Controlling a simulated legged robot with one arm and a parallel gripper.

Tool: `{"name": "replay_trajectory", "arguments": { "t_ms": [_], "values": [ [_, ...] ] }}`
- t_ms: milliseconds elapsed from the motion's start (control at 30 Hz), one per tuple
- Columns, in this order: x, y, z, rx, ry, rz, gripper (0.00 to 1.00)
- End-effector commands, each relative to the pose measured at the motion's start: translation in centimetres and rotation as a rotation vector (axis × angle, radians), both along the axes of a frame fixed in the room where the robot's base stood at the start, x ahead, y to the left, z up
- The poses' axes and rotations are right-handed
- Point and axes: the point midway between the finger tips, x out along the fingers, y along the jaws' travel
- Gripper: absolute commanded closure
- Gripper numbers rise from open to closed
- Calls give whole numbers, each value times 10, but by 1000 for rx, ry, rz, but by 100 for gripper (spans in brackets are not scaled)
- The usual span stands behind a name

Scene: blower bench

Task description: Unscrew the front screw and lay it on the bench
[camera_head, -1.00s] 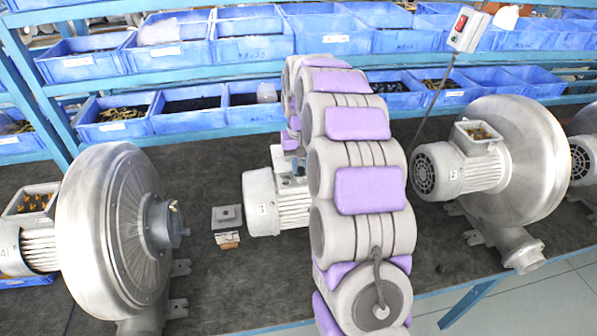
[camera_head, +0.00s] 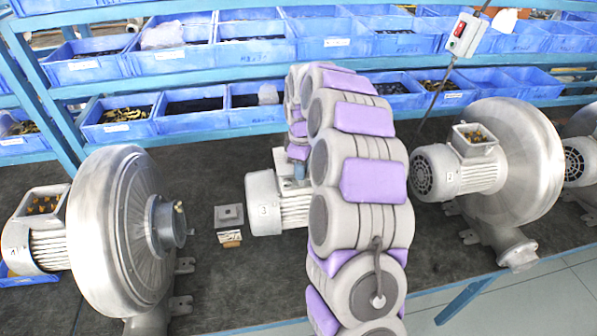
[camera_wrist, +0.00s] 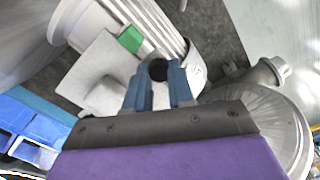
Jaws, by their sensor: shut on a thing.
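The motor marked 3 (camera_head: 264,203) stands mid-bench, partly hidden behind my arm. In the wrist view its pale ribbed housing (camera_wrist: 152,25) and a flat pale part with a green patch (camera_wrist: 130,39) lie beyond the fingers. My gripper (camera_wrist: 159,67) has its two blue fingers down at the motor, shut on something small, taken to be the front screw. The screw itself cannot be made out. A dark round spot shows between the fingertips. In the head view my arm hides most of the gripper and the motor's top.
The dark bench (camera_head: 215,285) has free room in front of the motor. A small grey square part (camera_head: 229,216) lies left of it, with a light block (camera_head: 230,239) in front. Blowers stand at left (camera_head: 120,235) and right (camera_head: 525,160). Blue bins (camera_head: 115,118) line the shelves behind.

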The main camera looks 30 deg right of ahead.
Motion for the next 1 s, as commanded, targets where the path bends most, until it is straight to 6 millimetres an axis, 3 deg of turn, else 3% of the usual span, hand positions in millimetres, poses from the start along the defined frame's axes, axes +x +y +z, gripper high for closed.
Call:
{"name": "replay_trajectory", "arguments": {
  "t_ms": [1000],
  "values": [
    [0,-8,2,-1,4,941,100]
  ]
}}
